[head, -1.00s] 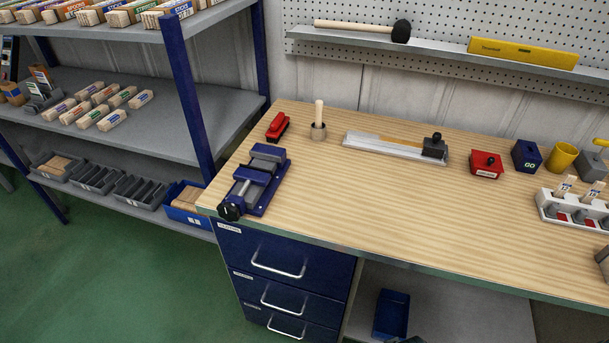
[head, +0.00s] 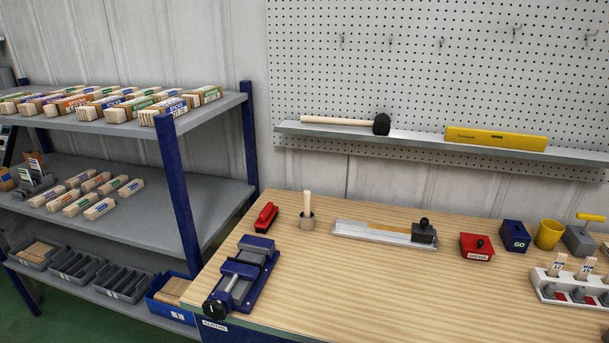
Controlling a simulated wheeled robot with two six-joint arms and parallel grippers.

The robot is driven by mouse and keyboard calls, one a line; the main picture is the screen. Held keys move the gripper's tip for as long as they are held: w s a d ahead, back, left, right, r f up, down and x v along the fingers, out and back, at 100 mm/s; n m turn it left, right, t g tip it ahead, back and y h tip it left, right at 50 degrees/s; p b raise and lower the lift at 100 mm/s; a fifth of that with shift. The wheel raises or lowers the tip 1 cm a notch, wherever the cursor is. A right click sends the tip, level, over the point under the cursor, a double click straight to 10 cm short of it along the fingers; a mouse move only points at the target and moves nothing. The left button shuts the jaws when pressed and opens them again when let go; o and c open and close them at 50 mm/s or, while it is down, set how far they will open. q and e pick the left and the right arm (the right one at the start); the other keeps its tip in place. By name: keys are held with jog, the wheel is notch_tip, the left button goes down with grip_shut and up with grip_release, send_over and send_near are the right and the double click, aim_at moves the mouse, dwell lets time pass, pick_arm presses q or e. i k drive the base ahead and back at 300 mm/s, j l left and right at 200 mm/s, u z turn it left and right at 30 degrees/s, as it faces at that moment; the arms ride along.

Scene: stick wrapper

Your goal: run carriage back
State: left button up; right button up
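A long flat metal track (head: 365,232) lies on the workbench near its back edge. A dark grey block carriage with a black knob (head: 424,232) sits at the right end of the track. A thin tan strip (head: 392,228) lies along the track to the left of the carriage. Neither of my grippers shows in the head view.
A blue vise (head: 243,276), a red tool (head: 265,218) and a cup with a wooden stick (head: 307,215) stand left of the track. A red box (head: 476,246), blue GO box (head: 514,236), yellow cup (head: 548,235) and white rack (head: 572,287) stand right. The front middle is clear.

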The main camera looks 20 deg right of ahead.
aim_at(422, 231)
jog(key=z, duration=1.25)
